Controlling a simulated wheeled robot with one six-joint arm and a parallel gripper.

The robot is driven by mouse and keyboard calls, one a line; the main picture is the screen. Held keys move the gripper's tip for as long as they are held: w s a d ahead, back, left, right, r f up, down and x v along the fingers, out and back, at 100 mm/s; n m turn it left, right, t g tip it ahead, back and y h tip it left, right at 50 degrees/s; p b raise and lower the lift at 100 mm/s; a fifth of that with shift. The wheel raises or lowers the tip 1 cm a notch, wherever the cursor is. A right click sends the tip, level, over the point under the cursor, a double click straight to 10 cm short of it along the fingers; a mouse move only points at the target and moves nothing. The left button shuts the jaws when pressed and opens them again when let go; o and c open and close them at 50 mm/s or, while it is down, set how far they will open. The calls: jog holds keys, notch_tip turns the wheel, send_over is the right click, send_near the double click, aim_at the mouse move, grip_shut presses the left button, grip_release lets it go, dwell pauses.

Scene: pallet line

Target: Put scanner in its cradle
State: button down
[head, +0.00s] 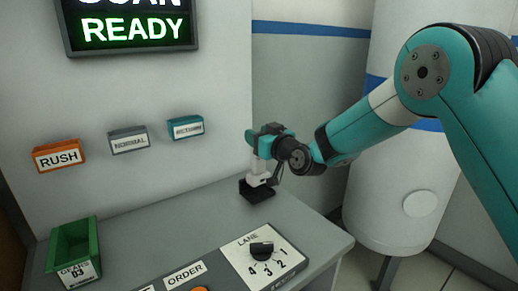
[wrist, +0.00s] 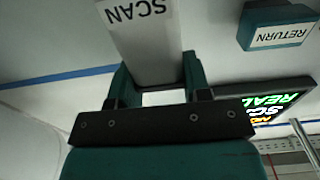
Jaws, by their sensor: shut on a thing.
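The scanner is a pale grey block lettered SCAN (wrist: 145,45), seen between my fingers in the wrist view. In the head view its pale body (head: 258,178) shows below my gripper. My gripper (head: 262,143) is shut on the scanner, and its two teal fingers also show in the wrist view (wrist: 156,75). The black cradle (head: 257,192) sits on the grey bench under the scanner. The scanner stands roughly upright at the cradle; I cannot tell whether it rests in it. My gripper hides part of the scanner.
A lane dial (head: 262,248) is on the bench in front of the cradle. A green bin (head: 75,250) stands at the left. RUSH (head: 58,156), NORMAL (head: 129,140) and RETURN (head: 186,128) boxes and a lit screen (head: 130,25) are on the wall. The bench middle is clear.

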aim_at(259, 173)
jog(key=shift+f, duration=2)
jog(key=c, duration=0.6)
grip_release()
jog(key=shift+f, duration=0.1)
jog(key=shift+o, duration=0.2)
jog(key=s+d+g+h+b, duration=0.1)
jog(key=s+d+g, duration=0.3)
jog(key=s, duration=1)
jog(key=s+d+f+g+h+b, duration=0.1)
jog(key=s+g, duration=0.5)
jog(key=s, duration=0.9)
jog(key=s+d+g+h+b, duration=0.3)
jog(key=s+d+g, duration=0.2)
jog(key=s, duration=0.9)
jog(key=shift+s+d+f+h, duration=0.2)
jog(key=shift+d+f+h, duration=0.15)
jog(key=shift+d, duration=0.85)
